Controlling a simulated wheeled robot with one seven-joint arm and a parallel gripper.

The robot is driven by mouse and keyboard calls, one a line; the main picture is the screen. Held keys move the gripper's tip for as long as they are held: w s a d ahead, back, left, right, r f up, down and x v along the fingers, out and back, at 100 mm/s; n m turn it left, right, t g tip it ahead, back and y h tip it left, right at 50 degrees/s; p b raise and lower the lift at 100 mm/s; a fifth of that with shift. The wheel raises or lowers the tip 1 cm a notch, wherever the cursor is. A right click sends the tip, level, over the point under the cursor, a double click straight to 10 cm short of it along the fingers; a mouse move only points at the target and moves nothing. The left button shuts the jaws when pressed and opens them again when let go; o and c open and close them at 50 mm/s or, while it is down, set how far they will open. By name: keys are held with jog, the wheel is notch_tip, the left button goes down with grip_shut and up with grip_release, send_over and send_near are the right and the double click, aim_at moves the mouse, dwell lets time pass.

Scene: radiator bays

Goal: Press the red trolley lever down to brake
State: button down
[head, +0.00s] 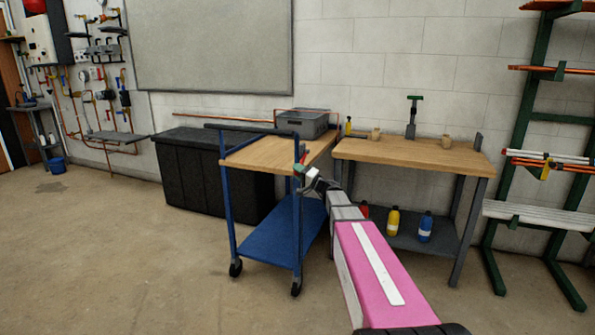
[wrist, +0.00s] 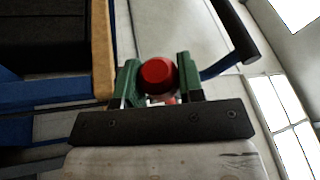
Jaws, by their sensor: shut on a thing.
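The trolley (head: 268,235) has a blue frame, a wooden top, a blue lower shelf and dark castors. The red lever (head: 303,156) shows at the trolley's near right post, partly hidden by my gripper (head: 300,170). In the wrist view, the lever's round red end (wrist: 156,73) sits between the two green fingers of my gripper (wrist: 156,84). The fingers are shut on it, one on each side. The lower part of the lever is mostly hidden behind the gripper's dark plate. How far the lever is tilted I cannot tell.
A workbench (head: 410,152) with bottles on its lower shelf stands right of the trolley. A black chest (head: 190,160) is behind the trolley at left. A grey box (head: 301,124) sits near the trolley top's far end. The floor (head: 120,270) at front left is clear.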

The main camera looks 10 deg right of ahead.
jog(key=shift+f, duration=0.1)
dwell(0.3)
jog(key=c, duration=1)
grip_release()
jog(key=v, duration=1.1)
jog(key=shift+a, duration=0.1)
